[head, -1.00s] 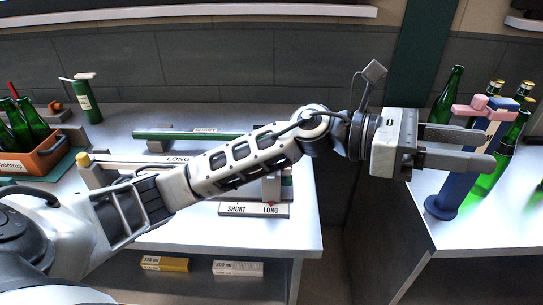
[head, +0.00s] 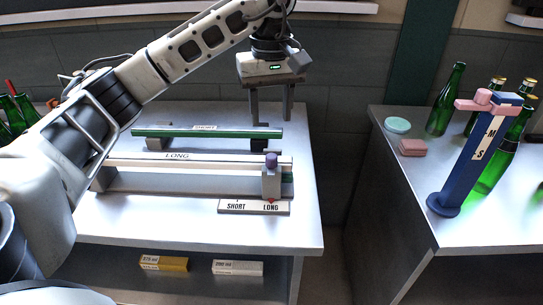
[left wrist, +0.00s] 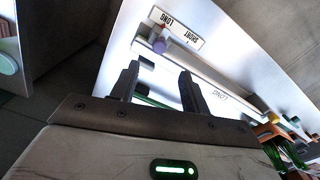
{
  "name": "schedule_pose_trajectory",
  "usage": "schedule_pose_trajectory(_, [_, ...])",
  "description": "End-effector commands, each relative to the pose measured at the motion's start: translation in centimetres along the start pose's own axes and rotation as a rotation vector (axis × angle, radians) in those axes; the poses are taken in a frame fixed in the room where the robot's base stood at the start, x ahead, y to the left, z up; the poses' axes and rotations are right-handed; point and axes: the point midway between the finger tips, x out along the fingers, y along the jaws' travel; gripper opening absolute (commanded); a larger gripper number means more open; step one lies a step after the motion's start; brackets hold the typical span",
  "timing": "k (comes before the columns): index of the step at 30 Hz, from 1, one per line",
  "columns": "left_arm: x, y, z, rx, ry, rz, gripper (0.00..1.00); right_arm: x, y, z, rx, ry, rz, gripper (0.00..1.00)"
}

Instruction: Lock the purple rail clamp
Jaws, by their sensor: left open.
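The purple rail clamp is a grey block (head: 271,184) with a purple knob (head: 270,160) on top. It sits at the right end of the rail marked LONG (head: 215,160), above the LONG side of a SHORT/LONG label plate (head: 232,207). My left gripper (head: 271,119) points down, open and empty, behind and above the clamp, near the right end of the green SHORT rail (head: 180,132). In the left wrist view the purple knob (left wrist: 160,46) shows just beyond the open left gripper (left wrist: 160,68), apart from it. My right gripper is not in view.
A blue stand (head: 468,165) with a pink clamp stands on the right table beside green bottles (head: 445,100). A turquoise disc (head: 397,125) and a pink block (head: 412,148) lie there. A gap separates the tables. Yellow and white boxes (head: 237,268) lie on the lower shelf.

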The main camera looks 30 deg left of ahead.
Motion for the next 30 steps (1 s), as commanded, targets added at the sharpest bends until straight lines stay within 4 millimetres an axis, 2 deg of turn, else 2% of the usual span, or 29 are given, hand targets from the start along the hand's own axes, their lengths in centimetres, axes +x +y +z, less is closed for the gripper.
schedule_pose_trajectory(3, [2.9, -0.1, 0.1, 0.001, -0.004, -0.003, 0.46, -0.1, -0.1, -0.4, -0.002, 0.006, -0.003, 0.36])
schedule_pose_trajectory(9, [6.8, 0.0, 0.1, 0.001, -0.003, -0.002, 0.46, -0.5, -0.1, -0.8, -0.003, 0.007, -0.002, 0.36])
schedule_pose_trajectory(15, [9.4, 0.1, 0.1, 0.001, -0.002, 0.0, 0.46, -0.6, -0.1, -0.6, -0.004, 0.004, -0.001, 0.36])
schedule_pose_trajectory(20, [10.3, 0.1, 0.1, 0.001, -0.001, 0.002, 0.46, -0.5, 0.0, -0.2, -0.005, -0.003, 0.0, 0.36])
schedule_pose_trajectory(28, [10.4, 0.1, 0.1, 0.001, -0.001, 0.002, 0.46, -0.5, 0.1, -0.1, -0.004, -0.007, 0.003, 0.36])
schedule_pose_trajectory(30, [10.4, 0.1, 0.1, 0.001, -0.001, 0.002, 0.27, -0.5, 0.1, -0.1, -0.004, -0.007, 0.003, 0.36])
